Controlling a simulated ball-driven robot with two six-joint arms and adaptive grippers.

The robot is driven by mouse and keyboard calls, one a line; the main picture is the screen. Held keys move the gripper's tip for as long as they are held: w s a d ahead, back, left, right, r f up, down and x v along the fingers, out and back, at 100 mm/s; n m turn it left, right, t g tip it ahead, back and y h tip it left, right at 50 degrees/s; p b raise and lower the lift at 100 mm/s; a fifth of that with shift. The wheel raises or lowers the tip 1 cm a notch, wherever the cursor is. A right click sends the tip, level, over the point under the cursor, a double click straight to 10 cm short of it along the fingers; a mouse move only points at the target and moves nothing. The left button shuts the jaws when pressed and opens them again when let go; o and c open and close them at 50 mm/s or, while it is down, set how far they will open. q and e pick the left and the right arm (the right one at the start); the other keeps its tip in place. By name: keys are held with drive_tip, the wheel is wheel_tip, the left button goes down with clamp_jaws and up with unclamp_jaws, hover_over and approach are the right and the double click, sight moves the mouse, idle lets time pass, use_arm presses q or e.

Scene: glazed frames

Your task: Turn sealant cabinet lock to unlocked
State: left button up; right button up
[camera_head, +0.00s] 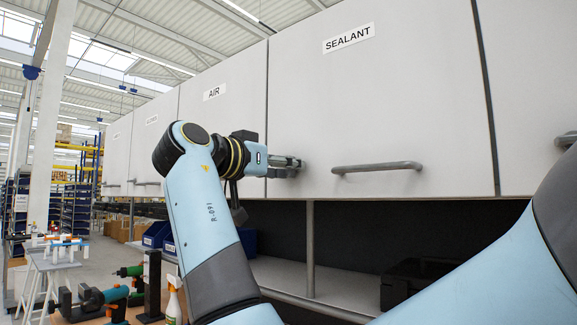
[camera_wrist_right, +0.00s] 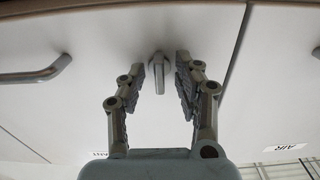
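The sealant cabinet door (camera_head: 400,110) is white, labelled SEALANT, and looks shut. My right gripper (camera_head: 297,164) is at its lower left corner, reaching in from the left. In the right wrist view the lock knob (camera_wrist_right: 159,72), a small grey metal lever, stands out from the door with its long side running up and down the picture. The right gripper (camera_wrist_right: 161,78) is open, one finger on each side of the knob, with gaps visible on both sides. In the head view the knob is hidden by the fingers. My left gripper is not in view.
The sealant door's bar handle (camera_head: 377,168) is right of the gripper; it also shows in the right wrist view (camera_wrist_right: 37,75). The AIR door (camera_head: 222,110) adjoins on the left. Below are a grey shelf post (camera_head: 310,250) and a dark case (camera_head: 412,283). Tools stand at lower left.

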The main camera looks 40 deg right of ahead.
drive_tip(key=shift+c, duration=0.9)
drive_tip(key=c, duration=0.5)
use_arm(q)
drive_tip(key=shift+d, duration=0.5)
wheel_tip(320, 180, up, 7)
drive_tip(key=p, duration=0.7)
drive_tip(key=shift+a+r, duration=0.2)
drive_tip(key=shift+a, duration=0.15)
use_arm(e)
drive_tip(key=shift+r+n, duration=0.1)
drive_tip(key=shift+n, duration=8.8)
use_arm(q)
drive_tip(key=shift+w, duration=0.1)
